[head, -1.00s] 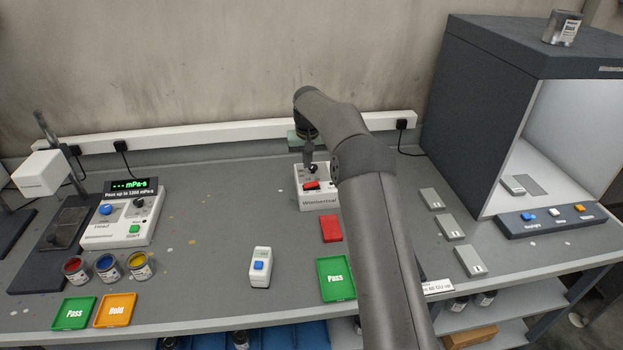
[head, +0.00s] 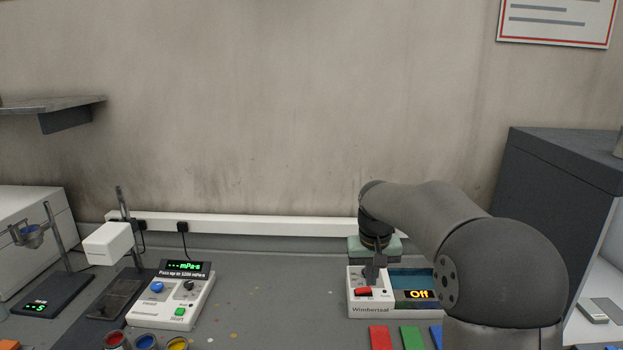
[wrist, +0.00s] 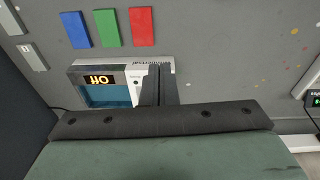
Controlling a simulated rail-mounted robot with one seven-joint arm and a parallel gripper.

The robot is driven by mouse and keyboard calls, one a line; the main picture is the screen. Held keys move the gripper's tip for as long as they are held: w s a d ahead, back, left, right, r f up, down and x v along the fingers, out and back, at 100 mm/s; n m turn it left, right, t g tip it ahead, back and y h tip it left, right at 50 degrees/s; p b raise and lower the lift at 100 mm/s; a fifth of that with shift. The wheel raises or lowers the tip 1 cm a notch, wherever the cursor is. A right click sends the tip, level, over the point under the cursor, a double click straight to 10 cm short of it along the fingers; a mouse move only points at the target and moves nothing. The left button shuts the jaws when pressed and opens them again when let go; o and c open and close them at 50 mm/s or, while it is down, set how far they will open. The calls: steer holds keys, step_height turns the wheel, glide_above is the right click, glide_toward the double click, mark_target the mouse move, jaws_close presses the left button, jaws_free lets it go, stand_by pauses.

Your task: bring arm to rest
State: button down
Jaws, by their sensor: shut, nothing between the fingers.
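I cannot tell whether the fingertips touch the device. My arm reaches in from the right and bends over the bench.
Red (head: 381,338), green (head: 412,338) and blue (head: 437,335) panels lie in front of the device. A meter (head: 172,300) and paint cans (head: 146,342) stand left. A dark booth (head: 555,200) stands right. The bench between meter and device is clear.

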steer(key=s+f, duration=0.3)
steer(key=s, duration=1.3)
steer(key=s+f+b, duration=0.1)
steer(key=s+f, duration=0.2)
steer(key=s, duration=1.4)
steer(key=shift+s+d+g, duration=0.2)
steer(key=shift+d+g, duration=0.1)
steer(key=shift+d, duration=0.15)
